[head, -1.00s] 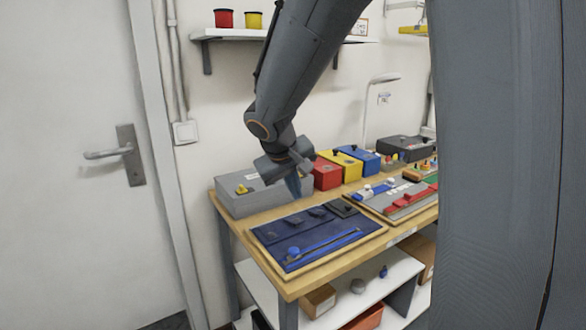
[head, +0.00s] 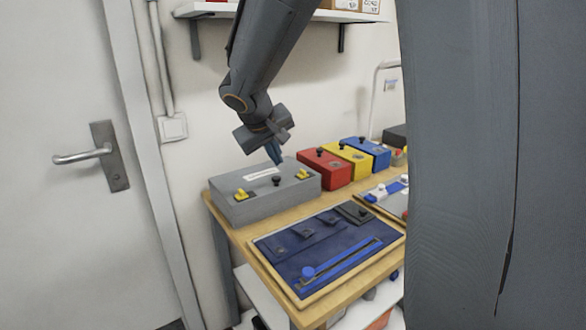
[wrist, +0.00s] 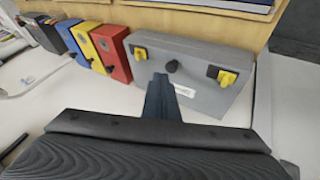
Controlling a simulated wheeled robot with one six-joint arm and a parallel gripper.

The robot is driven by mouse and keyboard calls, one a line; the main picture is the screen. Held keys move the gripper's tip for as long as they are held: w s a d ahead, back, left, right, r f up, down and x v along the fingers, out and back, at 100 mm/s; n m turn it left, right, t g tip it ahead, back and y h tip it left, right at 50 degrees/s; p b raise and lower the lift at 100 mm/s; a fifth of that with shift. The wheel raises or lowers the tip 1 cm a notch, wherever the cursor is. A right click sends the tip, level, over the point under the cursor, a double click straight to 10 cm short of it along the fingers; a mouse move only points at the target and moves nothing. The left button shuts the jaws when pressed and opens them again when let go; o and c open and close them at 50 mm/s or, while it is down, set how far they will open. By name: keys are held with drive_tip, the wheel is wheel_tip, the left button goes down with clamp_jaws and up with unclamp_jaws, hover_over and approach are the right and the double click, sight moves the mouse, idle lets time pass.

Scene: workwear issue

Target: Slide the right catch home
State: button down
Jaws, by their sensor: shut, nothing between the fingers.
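A grey box (head: 240,212) stands at the back left of the bench. Its lid carries two yellow catches and a black knob (head: 277,181) between them. The right catch (head: 302,174) is near the box's right end; it shows at the left in the wrist view (wrist: 140,53). The left catch (head: 241,194) is near the other end and shows beside a black plate in the wrist view (wrist: 227,77). My gripper (head: 280,162) is shut and empty, pointing down over the back of the box, behind the knob. It appears apart from both catches.
Red (head: 325,168), yellow (head: 357,160) and blue (head: 374,150) boxes stand right of the grey box. A dark blue cloth panel (head: 300,262) with a blue strip lies in front. A wall shelf (head: 215,10) is above. The wall is close behind.

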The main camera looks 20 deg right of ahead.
sight(298, 175)
drive_tip(key=x, duration=0.5)
drive_tip(key=p+x, duration=0.1)
drive_tip(key=x, duration=0.4)
drive_tip(key=shift+d+f, duration=0.2)
drive_tip(key=shift+d, duration=0.15)
drive_tip(key=d, duration=0.1)
drive_tip(key=d+p, duration=0.1)
drive_tip(key=shift+w+d+r, duration=0.15)
drive_tip(key=shift+d+r, duration=0.15)
drive_tip(key=shift+w+d+f+p, duration=0.1)
drive_tip(key=shift+w+d+p, duration=0.05)
drive_tip(key=shift+d+p, duration=0.35)
